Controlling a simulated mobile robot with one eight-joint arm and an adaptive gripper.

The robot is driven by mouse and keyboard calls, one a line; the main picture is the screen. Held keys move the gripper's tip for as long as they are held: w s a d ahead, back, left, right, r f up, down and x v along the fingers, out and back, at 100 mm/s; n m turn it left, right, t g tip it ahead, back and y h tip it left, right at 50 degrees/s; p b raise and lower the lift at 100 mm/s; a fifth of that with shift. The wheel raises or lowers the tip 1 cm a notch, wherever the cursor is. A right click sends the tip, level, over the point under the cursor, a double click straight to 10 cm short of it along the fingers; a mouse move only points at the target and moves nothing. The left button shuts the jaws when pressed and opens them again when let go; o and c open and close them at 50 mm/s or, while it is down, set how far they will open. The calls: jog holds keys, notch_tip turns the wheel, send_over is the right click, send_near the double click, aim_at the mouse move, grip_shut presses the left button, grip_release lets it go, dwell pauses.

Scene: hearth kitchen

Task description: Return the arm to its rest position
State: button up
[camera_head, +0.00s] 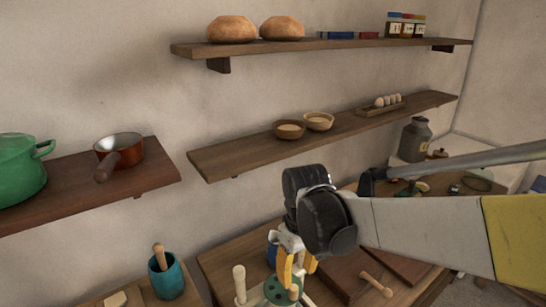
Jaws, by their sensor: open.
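My arm (430,228) reaches in from the right edge of the head view, and its dark wrist joint (328,222) is near the middle. My gripper (291,268) hangs below the wrist, pointing down over the wooden table. Its yellow-orange fingers are apart, and nothing shows between them. The wrist hides part of the gripper and of the table behind it. A green disc with pale upright pegs (282,290) is just below the fingers; I cannot tell whether they touch.
The middle shelf (230,157) with bowls (289,130) is behind my wrist. A left shelf holds a green pot (20,172) and a copper pan (118,147). A teal cup (165,277) stands left of my gripper. A grey milk can (414,140) stands behind my arm.

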jog(key=s+d+f+m+t+b, duration=0.3)
jog(key=s+d+m+t+b, duration=0.3)
jog(key=s+d+b, duration=0.3)
jog(key=s+d+t, duration=0.1)
jog(key=d, duration=0.3)
jog(key=shift+s+m+b, duration=0.3)
jog(key=shift+s, duration=0.05)
